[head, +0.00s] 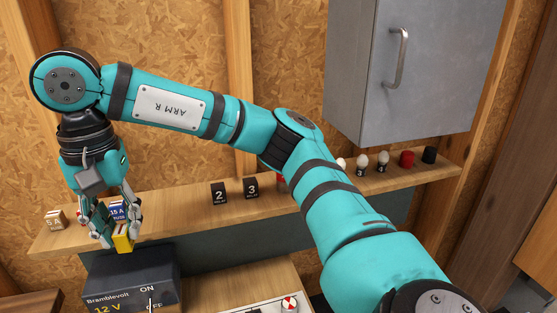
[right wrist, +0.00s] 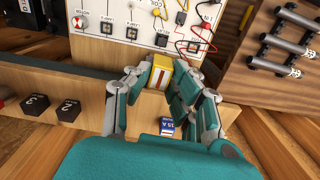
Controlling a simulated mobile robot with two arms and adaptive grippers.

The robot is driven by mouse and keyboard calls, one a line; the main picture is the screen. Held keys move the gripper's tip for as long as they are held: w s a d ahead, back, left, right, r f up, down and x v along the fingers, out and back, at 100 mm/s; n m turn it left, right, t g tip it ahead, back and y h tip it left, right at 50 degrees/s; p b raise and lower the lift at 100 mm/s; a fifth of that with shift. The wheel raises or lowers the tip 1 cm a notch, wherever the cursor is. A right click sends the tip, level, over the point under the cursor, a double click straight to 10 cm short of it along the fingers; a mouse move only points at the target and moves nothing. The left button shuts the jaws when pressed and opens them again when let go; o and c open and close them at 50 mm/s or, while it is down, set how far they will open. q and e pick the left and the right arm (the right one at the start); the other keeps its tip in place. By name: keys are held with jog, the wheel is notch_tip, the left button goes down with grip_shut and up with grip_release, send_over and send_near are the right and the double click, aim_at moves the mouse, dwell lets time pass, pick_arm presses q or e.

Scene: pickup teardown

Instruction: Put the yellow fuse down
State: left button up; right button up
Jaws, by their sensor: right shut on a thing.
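The yellow fuse (head: 123,238) is a small block held between the fingertips of my right gripper (head: 117,234), which is shut on it. In the head view it hangs at the shelf's front edge, above the black Bramblevolt box. The right wrist view shows the yellow fuse (right wrist: 160,76) between the fingers, with a pale face and a red-brown stripe. I cannot tell its exact height over the shelf. A blue 15 A fuse (head: 117,210) stands on the shelf (head: 180,213) just behind the fingers; it also shows in the wrist view (right wrist: 167,127). My left gripper is not in view.
A brown 5 A fuse (head: 55,219) stands at the shelf's left end. Black relays 2 (head: 219,194) and 3 (head: 251,188) stand right, with bare shelf between. The Bramblevolt box (head: 130,279) lies below. A grey cabinet (head: 414,70) hangs at right. A wired white board (right wrist: 120,20) lies beyond.

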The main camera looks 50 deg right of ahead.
jog(key=shift+s+r+n, duration=0.15)
jog(key=shift+n, duration=0.15)
jog(key=shift+w+a, duration=0.15)
jog(key=shift+w, duration=0.1)
jog(key=w+d+p, duration=0.2)
jog(key=w+d, duration=0.1)
jog(key=w+d+p, duration=0.1)
jog(key=w+d, duration=0.2)
jog(key=w, duration=0.1)
jog(key=w+d+f+p, duration=0.1)
jog(key=w+d+p, duration=0.1)
jog(key=w+d, duration=0.1)
jog(key=shift+w+d+f+p, duration=0.1)
jog(key=shift+w+d+p, duration=0.05)
jog(key=shift+w+p, duration=0.2)
jog(key=shift+w+d+f+p, duration=0.1)
jog(key=shift+w+d+p, duration=0.2)
jog(key=shift+w+d, duration=0.2)
notch_tip(320, 180, down, 3)
jog(key=shift+w+f+p, duration=0.1)
jog(key=shift+p, duration=1)
jog(key=shift+d+f, duration=0.1)
jog(key=shift+f, duration=0.15)
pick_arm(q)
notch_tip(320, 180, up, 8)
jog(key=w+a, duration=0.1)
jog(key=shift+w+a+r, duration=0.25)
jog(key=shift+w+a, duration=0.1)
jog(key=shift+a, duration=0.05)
